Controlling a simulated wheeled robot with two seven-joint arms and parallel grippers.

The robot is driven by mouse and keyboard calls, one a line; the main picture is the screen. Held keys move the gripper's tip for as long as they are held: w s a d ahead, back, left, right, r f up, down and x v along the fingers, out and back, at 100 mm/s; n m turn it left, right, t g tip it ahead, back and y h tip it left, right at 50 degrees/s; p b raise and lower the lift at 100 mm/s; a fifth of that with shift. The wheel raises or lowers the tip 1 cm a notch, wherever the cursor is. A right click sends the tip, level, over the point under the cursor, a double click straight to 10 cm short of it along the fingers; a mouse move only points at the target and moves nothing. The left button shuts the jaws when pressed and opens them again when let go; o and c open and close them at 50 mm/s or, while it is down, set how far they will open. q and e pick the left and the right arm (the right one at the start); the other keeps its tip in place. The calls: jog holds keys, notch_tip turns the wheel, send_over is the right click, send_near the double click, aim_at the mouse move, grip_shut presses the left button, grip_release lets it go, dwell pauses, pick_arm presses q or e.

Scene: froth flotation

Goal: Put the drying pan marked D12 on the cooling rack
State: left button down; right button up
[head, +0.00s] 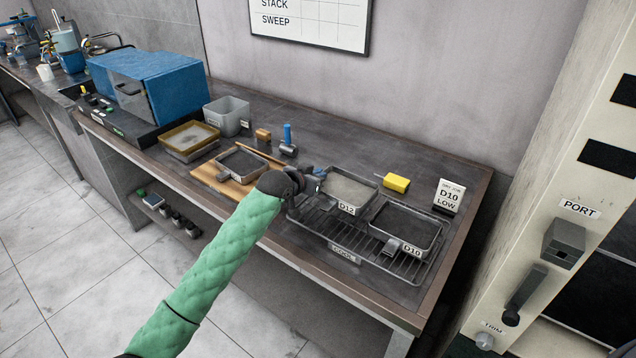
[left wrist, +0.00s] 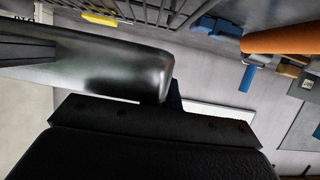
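The drying pan marked D12 (head: 348,188) is a square metal pan with pale grey contents. In the head view it appears to be on the left part of the wire cooling rack (head: 372,262), labelled COOL; whether it rests fully there I cannot tell. My left gripper (head: 308,188) is at the pan's left side, partly hidden by my own wrist. Its fingers are too small and dark to show whether they grip the pan. The left wrist view shows mostly dark gripper parts and a shiny grey surface. My right gripper is not in view.
Pan D10 (head: 408,226) sits on the rack's right. Another dark pan (head: 243,163) lies on a wooden board (head: 208,178). A yellow block (head: 396,182) and a D10 LOW card (head: 449,196) stand behind the rack. The cream PORT cabinet (head: 545,165) is at right.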

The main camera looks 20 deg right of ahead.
pick_arm(q)
jog(key=shift+f+p, duration=0.65)
jog(key=shift+f, duration=0.95)
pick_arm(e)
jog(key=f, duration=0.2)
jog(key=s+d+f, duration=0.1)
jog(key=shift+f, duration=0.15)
